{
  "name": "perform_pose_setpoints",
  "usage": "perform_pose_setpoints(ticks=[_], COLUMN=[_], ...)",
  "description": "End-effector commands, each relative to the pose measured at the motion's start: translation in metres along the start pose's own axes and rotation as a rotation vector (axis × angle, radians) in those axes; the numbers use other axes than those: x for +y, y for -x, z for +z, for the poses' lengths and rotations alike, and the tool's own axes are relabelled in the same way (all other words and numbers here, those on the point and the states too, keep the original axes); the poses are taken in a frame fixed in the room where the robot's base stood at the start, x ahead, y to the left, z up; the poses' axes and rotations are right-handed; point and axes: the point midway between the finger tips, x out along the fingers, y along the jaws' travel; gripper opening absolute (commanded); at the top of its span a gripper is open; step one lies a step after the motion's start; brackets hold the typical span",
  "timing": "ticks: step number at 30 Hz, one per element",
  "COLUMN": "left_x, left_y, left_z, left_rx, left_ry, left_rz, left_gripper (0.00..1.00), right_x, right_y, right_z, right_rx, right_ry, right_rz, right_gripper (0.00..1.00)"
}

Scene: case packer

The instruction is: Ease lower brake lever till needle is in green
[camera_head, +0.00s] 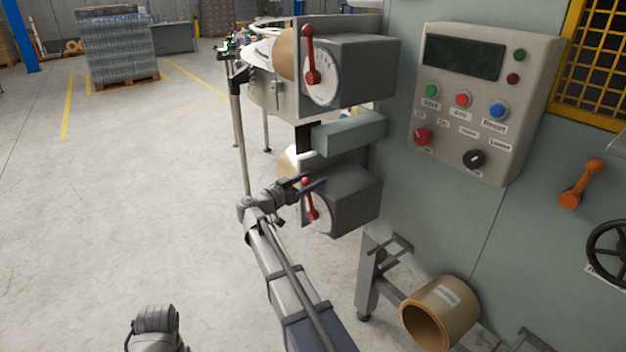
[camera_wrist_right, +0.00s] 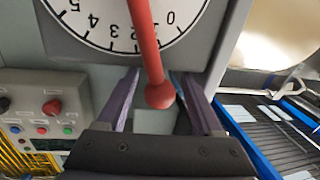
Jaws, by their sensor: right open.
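The lower brake lever (camera_head: 309,199) is red with a ball knob and stands in front of a white dial (camera_head: 323,214) on the lower grey box (camera_head: 352,200). My right gripper (camera_head: 314,184) is open at the lever's upper end. In the right wrist view the lever (camera_wrist_right: 147,45) runs between the two open purplish fingers (camera_wrist_right: 157,84), its ball near the palm, with a gap on each side. The dial (camera_wrist_right: 100,22) shows upside down with numerals 0 to 5. I cannot make out a needle or green zone. My left gripper is not in view.
An upper grey box (camera_head: 365,70) with its own dial and red lever (camera_head: 309,55) sits above, with a grey block (camera_head: 350,134) between. A control panel (camera_head: 482,100) is to the right. A cardboard roll (camera_head: 440,312) is lower right.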

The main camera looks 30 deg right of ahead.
Motion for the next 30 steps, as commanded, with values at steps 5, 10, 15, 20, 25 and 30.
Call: perform_pose_setpoints(ticks=[5,10,15,20,25,30], left_x=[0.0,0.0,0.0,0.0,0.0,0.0], left_y=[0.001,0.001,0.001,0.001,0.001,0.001], left_z=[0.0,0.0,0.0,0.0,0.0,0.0], left_rx=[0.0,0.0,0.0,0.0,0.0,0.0], left_ry=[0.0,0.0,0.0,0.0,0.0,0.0], left_rz=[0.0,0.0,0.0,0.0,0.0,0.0], left_gripper=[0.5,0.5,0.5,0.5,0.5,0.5], right_x=[0.0,0.0,0.0,0.0,0.0,0.0], right_y=[0.032,0.055,0.066,0.068,0.067,0.067], right_z=[0.0,0.0,0.0,0.0,0.0,0.0], right_rx=[0.0,0.0,0.0,0.0,0.0,0.0], right_ry=[0.0,0.0,0.0,0.0,0.0,0.0], right_rz=[-0.004,-0.002,-0.001,0.0,0.0,0.0], right_gripper=[0.68,0.68,0.68,0.68,0.68,0.68])
